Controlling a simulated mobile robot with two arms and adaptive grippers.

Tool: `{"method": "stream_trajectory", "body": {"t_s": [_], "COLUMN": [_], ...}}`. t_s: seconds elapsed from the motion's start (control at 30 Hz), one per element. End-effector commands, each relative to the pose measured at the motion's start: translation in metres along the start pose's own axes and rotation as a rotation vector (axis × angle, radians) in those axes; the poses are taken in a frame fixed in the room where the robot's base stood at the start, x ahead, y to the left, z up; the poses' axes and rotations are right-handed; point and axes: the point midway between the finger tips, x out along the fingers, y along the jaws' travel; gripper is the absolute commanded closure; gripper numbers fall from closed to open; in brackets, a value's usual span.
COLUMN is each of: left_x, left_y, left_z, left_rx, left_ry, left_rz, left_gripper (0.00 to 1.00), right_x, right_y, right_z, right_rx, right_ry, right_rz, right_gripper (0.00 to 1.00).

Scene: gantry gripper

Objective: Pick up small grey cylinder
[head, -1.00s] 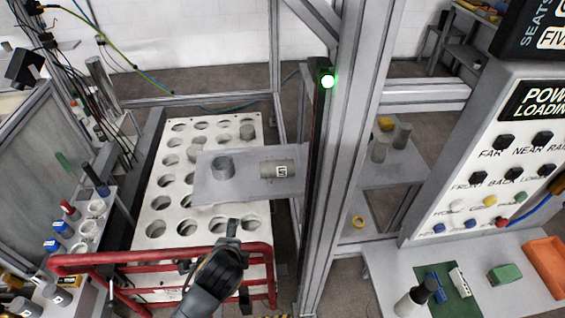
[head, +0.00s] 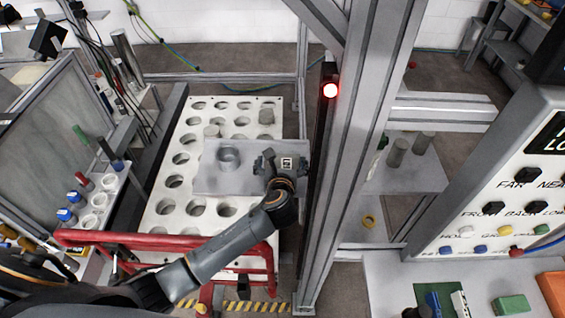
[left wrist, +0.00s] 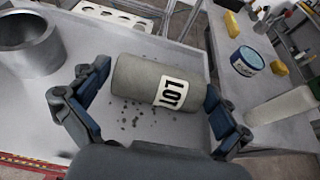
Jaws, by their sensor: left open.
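The small grey cylinder (head: 288,163) lies on its side on a flat grey plate (head: 212,182), with a white label on it. The left wrist view shows the cylinder (left wrist: 140,76) clearly, its label with dark characters facing me. My left gripper (head: 271,163) is over the plate at the cylinder and partly hides it in the head view. In the left wrist view its two fingers (left wrist: 150,105) are open, one near each end of the cylinder. My right gripper is not in view.
A hollow grey cup (head: 229,158) stands on the plate left of the cylinder. Below is a white rack (head: 167,222) with round holes. A red rail (head: 150,240) runs in front. A metal post (head: 345,150) with a red light (head: 330,90) stands close on the right.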

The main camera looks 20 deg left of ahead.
Motion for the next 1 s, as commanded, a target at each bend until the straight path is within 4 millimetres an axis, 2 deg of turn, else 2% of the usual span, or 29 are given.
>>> {"method": "stream_trajectory", "body": {"t_s": [0.1, 0.23, 0.4, 0.57, 0.83, 0.87, 1.0], "left_x": [0.015, 0.029, 0.034, 0.034, 0.033, 0.033, 0.033], "left_y": [-0.001, -0.001, -0.001, -0.001, -0.001, -0.002, -0.001], "left_z": [0.003, 0.002, 0.001, 0.001, 0.001, 0.003, 0.003], "left_rx": [-0.001, -0.001, -0.003, -0.003, -0.003, -0.003, -0.003], "left_ry": [0.000, 0.000, 0.000, 0.000, 0.000, -0.003, -0.003], "left_rz": [0.001, 0.000, -0.002, -0.002, -0.001, -0.002, -0.002], "left_gripper": [0.00, 0.00, 0.00, 0.00, 0.55, 0.58, 0.58], "right_x": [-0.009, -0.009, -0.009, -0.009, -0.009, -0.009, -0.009], "right_y": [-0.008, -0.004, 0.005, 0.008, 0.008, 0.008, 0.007], "right_z": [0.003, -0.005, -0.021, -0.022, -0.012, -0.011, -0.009], "right_rx": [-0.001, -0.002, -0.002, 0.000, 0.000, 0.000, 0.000], "right_ry": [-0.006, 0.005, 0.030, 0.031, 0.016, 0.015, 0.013], "right_rz": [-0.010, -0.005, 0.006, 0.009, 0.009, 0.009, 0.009], "right_gripper": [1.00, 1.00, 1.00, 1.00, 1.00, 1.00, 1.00]}}
